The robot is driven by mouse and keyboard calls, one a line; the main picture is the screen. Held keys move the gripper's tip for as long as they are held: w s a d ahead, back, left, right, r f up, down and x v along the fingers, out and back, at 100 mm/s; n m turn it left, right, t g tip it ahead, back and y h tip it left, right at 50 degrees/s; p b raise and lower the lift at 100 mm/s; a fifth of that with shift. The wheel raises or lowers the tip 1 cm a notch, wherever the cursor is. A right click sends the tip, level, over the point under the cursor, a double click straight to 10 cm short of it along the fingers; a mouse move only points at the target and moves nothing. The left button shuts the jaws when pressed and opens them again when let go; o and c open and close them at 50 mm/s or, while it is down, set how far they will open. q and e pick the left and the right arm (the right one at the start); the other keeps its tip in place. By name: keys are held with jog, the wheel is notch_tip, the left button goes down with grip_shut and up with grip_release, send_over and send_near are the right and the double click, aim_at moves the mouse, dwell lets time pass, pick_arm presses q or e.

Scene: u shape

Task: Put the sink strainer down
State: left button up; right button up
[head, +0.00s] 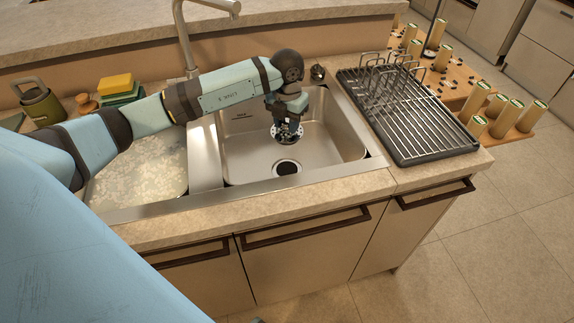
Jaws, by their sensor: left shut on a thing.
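My left gripper (287,129) reaches in from the left over the right sink basin (240,150) and points down. It is shut on the sink strainer, a small dark round piece at its fingertips; the fingers and the strainer are too small to separate clearly. The round dark drain (287,168) lies in the basin floor, a little below the gripper in the picture. The strainer appears to be above the basin floor, apart from the drain. My right gripper is not in view.
A dish rack (420,125) on a dark tray stands right of the sink. The faucet (185,40) rises behind. Yellow and green sponges (116,84) and a green container (40,103) are at the back left.

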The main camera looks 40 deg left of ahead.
aim_at(287, 130)
pick_arm(q)
jog(key=shift+f, duration=7.85)
jog(key=shift+f, duration=0.1)
jog(key=o, duration=0.9)
jog(key=shift+o, duration=0.2)
jog(key=shift+r, duration=0.3)
notch_tip(287, 130, up, 12)
jog(key=shift+f, duration=0.15)
